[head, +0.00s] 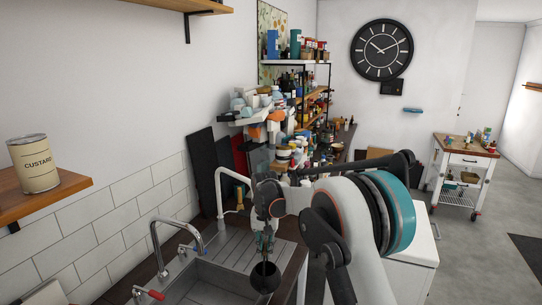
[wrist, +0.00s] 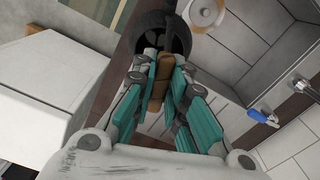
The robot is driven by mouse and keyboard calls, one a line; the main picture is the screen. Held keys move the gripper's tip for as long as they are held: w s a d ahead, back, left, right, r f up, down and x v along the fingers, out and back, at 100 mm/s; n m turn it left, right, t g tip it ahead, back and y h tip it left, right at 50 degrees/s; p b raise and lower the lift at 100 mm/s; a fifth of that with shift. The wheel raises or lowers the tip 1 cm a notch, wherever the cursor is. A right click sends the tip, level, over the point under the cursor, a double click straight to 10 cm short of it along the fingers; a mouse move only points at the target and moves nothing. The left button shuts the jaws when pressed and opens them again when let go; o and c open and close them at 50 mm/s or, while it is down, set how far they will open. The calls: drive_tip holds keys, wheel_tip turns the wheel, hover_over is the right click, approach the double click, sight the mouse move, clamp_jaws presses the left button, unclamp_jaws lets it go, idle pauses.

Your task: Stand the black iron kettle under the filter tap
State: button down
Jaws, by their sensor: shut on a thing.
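My gripper (head: 265,248) is shut on the brown handle (wrist: 158,78) of the black iron kettle (head: 265,278). In the wrist view the round dark kettle (wrist: 163,32) hangs beyond the fingertips, partly hidden by them. In the head view it appears over the right front of the draining board; I cannot tell whether it touches it. A slim white curved tap (head: 221,190), probably the filter tap, rises behind the board, left of my gripper. A grey tap (head: 156,240) with blue and red levers stands farther left at the sink.
The sink basin (head: 200,285) lies left of the kettle. The ribbed draining board (head: 228,250) looks clear. Crowded shelves and bottles (head: 300,150) stand behind my arm. A custard tin (head: 34,165) sits on a wall shelf at left. A wheeled trolley (head: 465,160) stands far right.

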drive_tip(key=s+d+f+n, duration=0.1)
drive_tip(key=s+d+f, duration=0.1)
drive_tip(key=s+d, duration=0.95)
drive_tip(key=s+d+f, duration=0.3)
drive_tip(key=s+d, duration=0.8)
drive_tip(key=s, duration=0.1)
wheel_tip(320, 180, down, 9)
drive_tip(key=b, duration=0.9)
drive_tip(key=shift+w+a, duration=0.25)
drive_tip(key=shift+w, duration=0.1)
drive_tip(key=shift+f, duration=0.1)
